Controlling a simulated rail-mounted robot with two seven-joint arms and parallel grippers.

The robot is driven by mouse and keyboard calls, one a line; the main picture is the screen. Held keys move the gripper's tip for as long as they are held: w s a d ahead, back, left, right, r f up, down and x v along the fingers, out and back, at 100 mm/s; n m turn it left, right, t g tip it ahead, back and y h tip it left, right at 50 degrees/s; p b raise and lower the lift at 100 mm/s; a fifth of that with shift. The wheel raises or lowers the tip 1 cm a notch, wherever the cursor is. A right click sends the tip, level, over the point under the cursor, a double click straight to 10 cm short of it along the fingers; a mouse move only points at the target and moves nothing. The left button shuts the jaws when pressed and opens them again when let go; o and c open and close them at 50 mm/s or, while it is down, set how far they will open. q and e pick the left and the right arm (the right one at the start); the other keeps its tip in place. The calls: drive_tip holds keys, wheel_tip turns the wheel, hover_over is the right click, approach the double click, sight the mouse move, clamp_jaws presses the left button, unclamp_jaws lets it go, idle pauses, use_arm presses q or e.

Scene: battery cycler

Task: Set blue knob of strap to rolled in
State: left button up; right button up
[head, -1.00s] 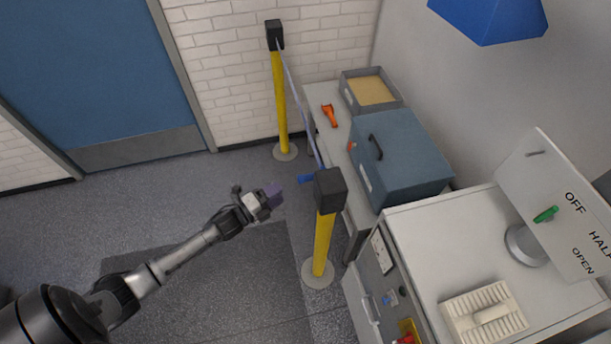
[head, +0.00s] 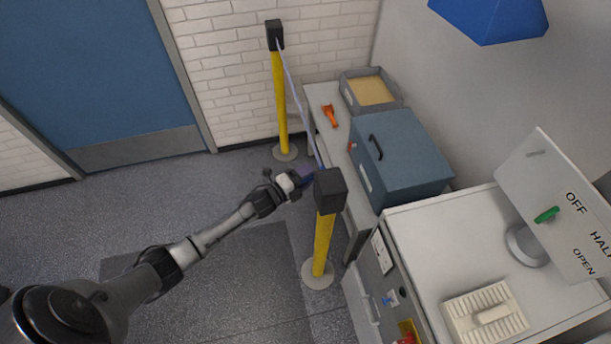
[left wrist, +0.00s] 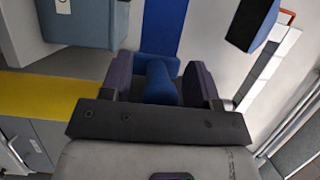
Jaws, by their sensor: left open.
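The strap (head: 297,100) runs stretched between the black heads of two yellow posts. My left gripper (head: 305,176) is beside the black head (head: 330,190) of the near post. In the left wrist view, the blue knob (left wrist: 160,82) stands between the two open purple fingers (left wrist: 160,74), with one finger on each side. I cannot tell whether either finger touches it. A broad blue band (left wrist: 158,25) shows beyond the knob. In the head view the knob is hidden at the gripper. My right gripper is not in view.
The near yellow post (head: 322,243) stands close to a bench with a blue-grey case (head: 405,155), an orange tool (head: 329,116) and a grey tray (head: 388,104). A white cabinet (head: 425,235) is at right. The floor left of the posts is clear.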

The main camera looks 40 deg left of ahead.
use_arm(q)
clamp_jaws()
idle(0.5)
